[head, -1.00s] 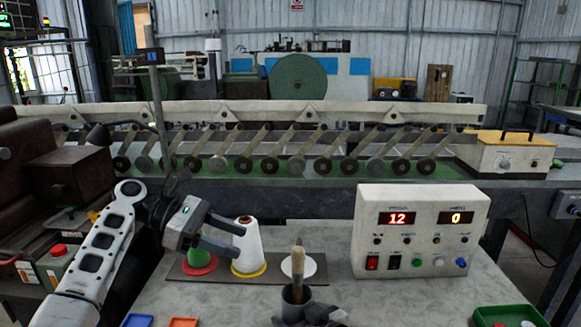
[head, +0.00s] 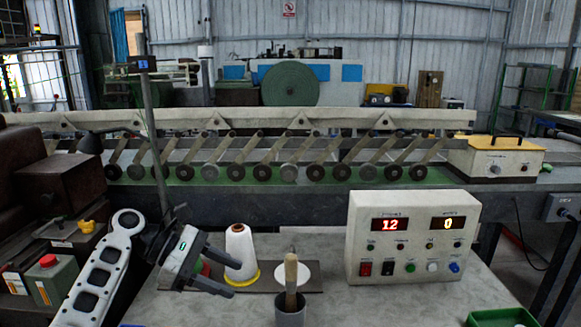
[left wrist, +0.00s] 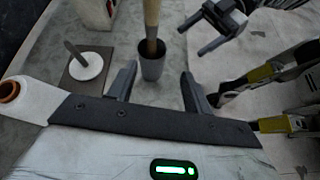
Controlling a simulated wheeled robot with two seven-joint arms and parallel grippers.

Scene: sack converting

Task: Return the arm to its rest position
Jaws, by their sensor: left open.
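My left gripper (head: 233,277) is open and empty, its fingers pointing right above the table in the head view. The white cone (head: 238,247) stands upright on a yellow base just behind the fingers; it also shows at the left edge of the left wrist view (left wrist: 22,100). In the left wrist view my left fingers (left wrist: 158,85) are apart with nothing between them. My right gripper (left wrist: 197,38) shows at the top of that view, its fingers apart and empty. It is outside the head view.
A grey cup (head: 290,312) holding a wooden-handled tool stands at the front middle. A white disc (head: 311,272) with a peg is behind it. A control box (head: 410,240) stands at right, a green tray (head: 500,317) at front right. A dark post (head: 155,130) rises behind my left arm.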

